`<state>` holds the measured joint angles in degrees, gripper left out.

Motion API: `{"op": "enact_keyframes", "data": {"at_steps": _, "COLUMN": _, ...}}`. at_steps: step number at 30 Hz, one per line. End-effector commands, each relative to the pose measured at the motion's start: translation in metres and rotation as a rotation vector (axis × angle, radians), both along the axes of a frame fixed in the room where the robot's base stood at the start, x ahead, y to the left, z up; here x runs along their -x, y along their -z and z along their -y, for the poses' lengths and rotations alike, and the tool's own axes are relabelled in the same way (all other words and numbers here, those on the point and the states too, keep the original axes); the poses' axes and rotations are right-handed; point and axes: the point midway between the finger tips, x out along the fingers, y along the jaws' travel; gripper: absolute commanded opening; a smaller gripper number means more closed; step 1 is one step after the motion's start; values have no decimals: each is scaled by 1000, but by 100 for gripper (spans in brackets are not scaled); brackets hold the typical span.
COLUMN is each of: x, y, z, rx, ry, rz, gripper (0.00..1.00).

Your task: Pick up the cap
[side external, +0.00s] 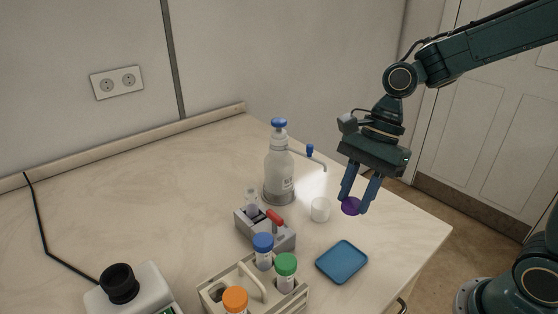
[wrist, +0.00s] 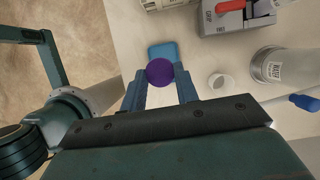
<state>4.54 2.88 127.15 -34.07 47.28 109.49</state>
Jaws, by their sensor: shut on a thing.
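The purple cap (side external: 351,206) is between the fingertips of my gripper (side external: 355,203), above the right part of the table. In the wrist view the round purple cap (wrist: 160,72) sits between the two blue fingers of my gripper (wrist: 160,78), which are shut on it. The cap appears raised off the table, with the blue tray (wrist: 163,50) beyond it in the wrist view. The cap's underside is hidden in the wrist view.
A white cup (side external: 320,209) stands left of my gripper. The blue tray (side external: 342,262) lies in front. A wash bottle (side external: 279,170), a grey device with a red lever (side external: 265,228) and a tube rack (side external: 212,292) with capped tubes stand further left. The table's right edge is near.

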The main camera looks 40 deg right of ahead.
Motion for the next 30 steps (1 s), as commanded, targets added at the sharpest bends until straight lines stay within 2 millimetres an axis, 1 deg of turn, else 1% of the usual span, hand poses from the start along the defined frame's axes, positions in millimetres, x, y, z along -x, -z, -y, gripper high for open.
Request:
{"op": "enact_keyframes", "data": {"at_steps": 1, "x": -1, "y": -11, "z": 0, "rx": -1, "ry": 1, "rz": 6, "gripper": 6}}
{"op": "enact_keyframes", "data": {"at_steps": 6, "x": -1, "y": -34, "z": 0, "rx": -1, "ry": 1, "rz": 2, "gripper": 6}}
{"op": "enact_keyframes", "data": {"at_steps": 12, "x": 0, "y": -48, "z": 0, "rx": -1, "ry": 0, "rz": 1, "gripper": 6}}
{"op": "enact_keyframes", "data": {"at_steps": 16, "x": 0, "y": -51, "z": 0, "rx": 0, "ry": 0, "rz": 0, "gripper": 6}}
{"op": "enact_keyframes", "data": {"at_steps": 30, "x": 0, "y": -51, "z": 0, "rx": 0, "ry": 0, "rz": -1, "gripper": 6}}
